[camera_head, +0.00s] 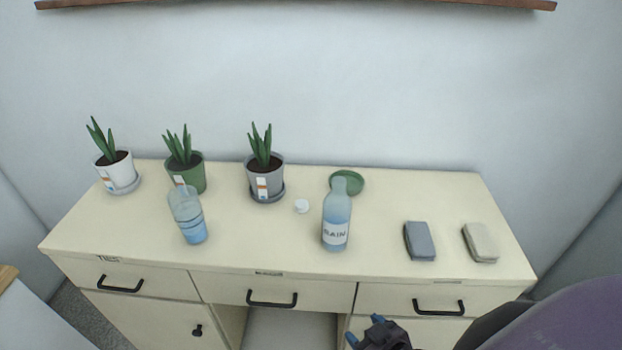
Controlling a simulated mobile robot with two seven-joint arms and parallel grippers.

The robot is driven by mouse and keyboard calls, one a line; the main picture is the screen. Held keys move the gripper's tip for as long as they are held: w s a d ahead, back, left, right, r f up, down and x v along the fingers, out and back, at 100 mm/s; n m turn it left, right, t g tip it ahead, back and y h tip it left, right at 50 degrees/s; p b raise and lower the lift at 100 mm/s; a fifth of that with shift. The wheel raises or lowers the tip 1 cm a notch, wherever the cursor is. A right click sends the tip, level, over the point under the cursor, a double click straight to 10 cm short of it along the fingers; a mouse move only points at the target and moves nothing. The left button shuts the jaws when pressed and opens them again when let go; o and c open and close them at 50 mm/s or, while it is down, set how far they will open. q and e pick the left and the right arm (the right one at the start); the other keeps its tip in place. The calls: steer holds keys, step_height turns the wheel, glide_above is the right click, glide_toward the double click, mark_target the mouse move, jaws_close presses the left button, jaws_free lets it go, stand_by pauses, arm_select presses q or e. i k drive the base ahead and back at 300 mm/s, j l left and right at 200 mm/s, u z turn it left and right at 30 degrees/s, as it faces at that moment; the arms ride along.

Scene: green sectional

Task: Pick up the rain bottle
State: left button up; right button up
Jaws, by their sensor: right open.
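The rain bottle (337,216) is blue and clear with a white label reading "RAIN". It stands upright on the cream desk (270,243), right of its middle and near the front edge. My right gripper (364,333) is at the bottom of the head view, in front of the desk and below the bottle, apart from it. It is open, and its fingers are only partly in view. My left gripper is not in view.
Another bottle (187,215) with blue liquid stands to the left. Three potted plants line the back, the nearest being the grey pot (265,180). A white cap (301,206) and green saucer (347,182) lie near the bottle. A blue-grey block (419,241) and beige block (480,242) lie right.

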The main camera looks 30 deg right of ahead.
mark_target(337, 209)
steer(key=z, duration=1.05)
